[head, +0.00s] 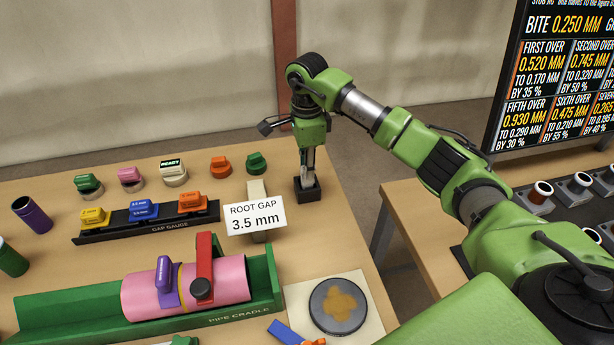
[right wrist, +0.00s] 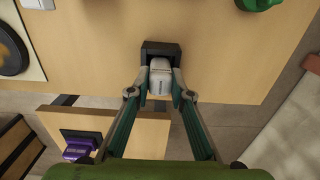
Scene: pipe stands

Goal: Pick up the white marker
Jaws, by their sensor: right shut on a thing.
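The white marker (right wrist: 160,76) stands in a small black holder (right wrist: 161,47), which also shows in the head view (head: 307,192) near the table's far right edge. My right gripper (right wrist: 161,88) has its fingers on both sides of the marker and is shut on it. In the head view my right gripper (head: 307,165) points down over the holder and hides most of the marker. The marker's lower part still appears to be in or against the holder. My left gripper is not in view.
A root gap sign (head: 255,215) stands left of the holder. Further left are the gap gauge rack (head: 150,229) and several coloured knobs. A green pipe cradle (head: 60,305) holds a pink pipe (head: 232,280). A dark disc (head: 338,305) lies in front. A second table (head: 415,225) stands right.

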